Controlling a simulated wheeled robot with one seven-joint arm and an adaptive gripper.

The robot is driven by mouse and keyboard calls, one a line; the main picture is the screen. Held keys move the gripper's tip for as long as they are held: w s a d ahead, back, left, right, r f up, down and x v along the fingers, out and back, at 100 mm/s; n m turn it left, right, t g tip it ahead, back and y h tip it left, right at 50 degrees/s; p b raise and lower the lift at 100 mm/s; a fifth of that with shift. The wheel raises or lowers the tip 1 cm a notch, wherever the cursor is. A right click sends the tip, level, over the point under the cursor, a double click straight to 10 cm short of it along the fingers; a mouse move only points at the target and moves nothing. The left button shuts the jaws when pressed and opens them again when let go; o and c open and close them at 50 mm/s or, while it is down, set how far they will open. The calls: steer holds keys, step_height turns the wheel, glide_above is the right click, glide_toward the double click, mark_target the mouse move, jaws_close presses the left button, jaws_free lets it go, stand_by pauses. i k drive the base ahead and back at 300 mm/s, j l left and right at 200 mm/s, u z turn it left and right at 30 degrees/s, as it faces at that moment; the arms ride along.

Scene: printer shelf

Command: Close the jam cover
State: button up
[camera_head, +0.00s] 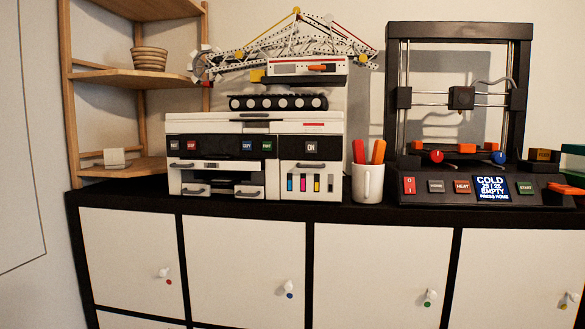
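A white printer (255,155) with a black button panel stands on the black top of a cabinet. My gripper is not in view.
A white mug (367,183) with orange-red handled tools stands right of the printer. A black 3D printer (460,120) is further right. A wooden corner shelf (135,80) is at left. White cabinet doors (245,265) are below.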

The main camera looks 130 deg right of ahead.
mark_target(185, 163)
steer(key=k+z, duration=0.15)
steer(key=z, duration=4.1)
